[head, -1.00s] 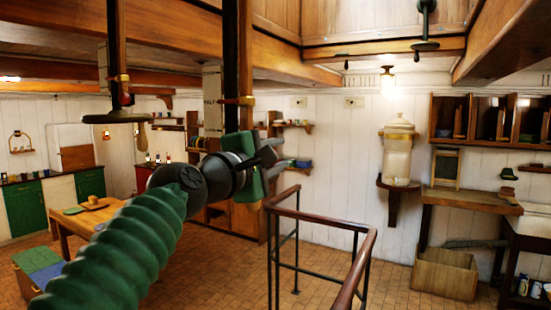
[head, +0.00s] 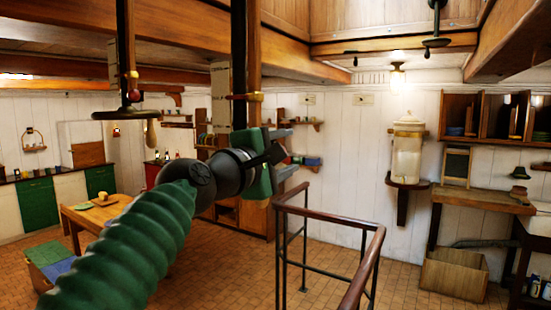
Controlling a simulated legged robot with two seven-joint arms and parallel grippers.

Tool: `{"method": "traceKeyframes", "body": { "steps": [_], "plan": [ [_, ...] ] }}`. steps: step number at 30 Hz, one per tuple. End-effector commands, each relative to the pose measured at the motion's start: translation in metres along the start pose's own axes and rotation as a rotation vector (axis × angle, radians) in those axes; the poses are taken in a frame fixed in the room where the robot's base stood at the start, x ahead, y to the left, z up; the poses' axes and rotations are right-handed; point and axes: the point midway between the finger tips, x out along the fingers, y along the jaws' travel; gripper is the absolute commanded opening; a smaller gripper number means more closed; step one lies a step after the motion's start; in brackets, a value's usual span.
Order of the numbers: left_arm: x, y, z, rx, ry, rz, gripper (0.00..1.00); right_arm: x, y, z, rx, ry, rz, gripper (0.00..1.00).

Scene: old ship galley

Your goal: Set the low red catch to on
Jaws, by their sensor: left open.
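A small catch with red on it (head: 244,97) crosses the dark vertical post in the middle of the head view. Another small red part (head: 133,95) sits on the post further left, above a dark round disc. I cannot tell for sure which is the low red catch, nor read its setting. My left gripper (head: 287,161) is open and empty, its fingers pointing right. It is below the middle catch and apart from it in the picture. Its green body covers the lower part of that post. My right gripper is not in view.
A dark metal railing with a wooden handrail (head: 330,219) stands just right of and below my left gripper. A wooden table (head: 76,219) is at the left. A wall shelf bears a pale dispenser (head: 407,150). Tiled floor (head: 330,272) is open behind the railing.

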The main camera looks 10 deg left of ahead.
Motion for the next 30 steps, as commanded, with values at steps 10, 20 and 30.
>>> {"method": "traceKeyframes", "body": {
  "steps": [10,20,30],
  "plan": [
    [-0.084,-0.007,-0.002,0.003,0.003,0.004,0.54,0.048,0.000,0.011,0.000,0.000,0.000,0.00],
    [-0.155,-0.005,-0.002,0.000,0.001,-0.002,0.54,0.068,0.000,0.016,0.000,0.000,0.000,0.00],
    [-0.161,-0.003,-0.001,-0.001,0.000,-0.004,0.54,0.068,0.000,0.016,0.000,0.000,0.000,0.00]
  ]
}}
